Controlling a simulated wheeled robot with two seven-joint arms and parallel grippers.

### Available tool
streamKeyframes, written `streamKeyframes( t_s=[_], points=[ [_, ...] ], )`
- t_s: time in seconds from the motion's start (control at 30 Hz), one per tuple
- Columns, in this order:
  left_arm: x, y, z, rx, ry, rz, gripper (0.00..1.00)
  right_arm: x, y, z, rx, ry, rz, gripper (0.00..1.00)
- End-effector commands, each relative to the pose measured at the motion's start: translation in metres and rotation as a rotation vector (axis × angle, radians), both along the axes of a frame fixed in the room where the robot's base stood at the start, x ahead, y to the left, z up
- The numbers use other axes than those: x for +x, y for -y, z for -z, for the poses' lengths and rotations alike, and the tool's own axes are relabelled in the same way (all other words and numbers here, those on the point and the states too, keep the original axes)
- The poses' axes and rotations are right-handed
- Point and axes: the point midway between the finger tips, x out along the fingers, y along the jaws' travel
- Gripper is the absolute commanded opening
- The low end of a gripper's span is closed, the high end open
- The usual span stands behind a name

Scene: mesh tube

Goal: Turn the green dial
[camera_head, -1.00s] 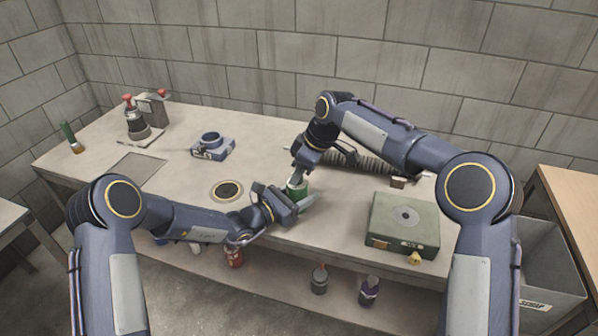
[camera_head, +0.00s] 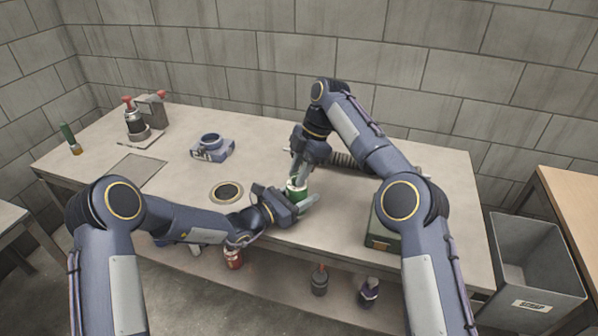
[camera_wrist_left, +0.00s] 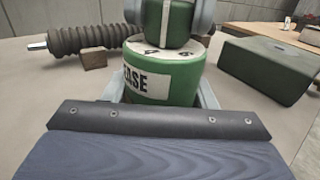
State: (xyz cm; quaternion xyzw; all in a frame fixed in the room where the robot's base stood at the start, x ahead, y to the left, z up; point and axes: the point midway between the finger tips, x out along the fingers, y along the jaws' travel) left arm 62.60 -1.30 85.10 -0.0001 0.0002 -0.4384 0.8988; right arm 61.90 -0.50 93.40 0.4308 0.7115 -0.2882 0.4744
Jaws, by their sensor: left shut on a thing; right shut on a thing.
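The green dial (camera_wrist_left: 165,22) sits on top of a green can-like body (camera_wrist_left: 160,78) with a white marked rim and a label that reads "ASE" where visible. In the head view the green body (camera_head: 297,192) is small and partly covered by both grippers. My left gripper (camera_head: 303,204) is shut around the lower body from the front; its fingers show on both sides of it in the left wrist view. My right gripper (camera_head: 298,180) comes down from above, and its grey fingers are shut on the dial in the left wrist view.
A ribbed tube (camera_wrist_left: 95,40) with a metal rod lies behind, with a small brown block (camera_wrist_left: 94,58). A green box (camera_head: 380,235) is at the right, partly behind my right arm. A ring holder (camera_head: 212,148) and a round inset (camera_head: 227,192) are left. A grey bin (camera_head: 535,265) stands right.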

Motion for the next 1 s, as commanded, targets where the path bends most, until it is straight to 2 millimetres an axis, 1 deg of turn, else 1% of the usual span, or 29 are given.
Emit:
streamKeyframes(
  t_s=[0.3,0.77,0.8,0.93,1.0],
  points=[
    [-0.0004,-0.0006,0.0006,0.001,-0.001,0.0,0.25,0.0018,0.002,-0.0003,-0.003,0.006,-0.085,0.03],
    [-0.0004,-0.0006,0.0007,0.001,-0.001,0.0,0.25,0.0015,0.0022,-0.0002,-0.004,0.005,-0.095,0.03],
    [-0.0004,-0.0006,0.0007,0.001,-0.001,0.0,0.25,0.0015,0.0022,-0.0002,-0.004,0.005,-0.095,0.3],
    [-0.0003,-0.0005,0.0007,0.001,-0.001,0.0,0.25,0.0011,0.0016,-0.0003,-0.002,0.004,-0.097,0.47],
    [-0.0003,-0.0004,0.0006,0.001,-0.001,0.0,0.25,0.0009,0.0012,-0.0001,-0.002,0.004,-0.097,0.48]
  ],
)
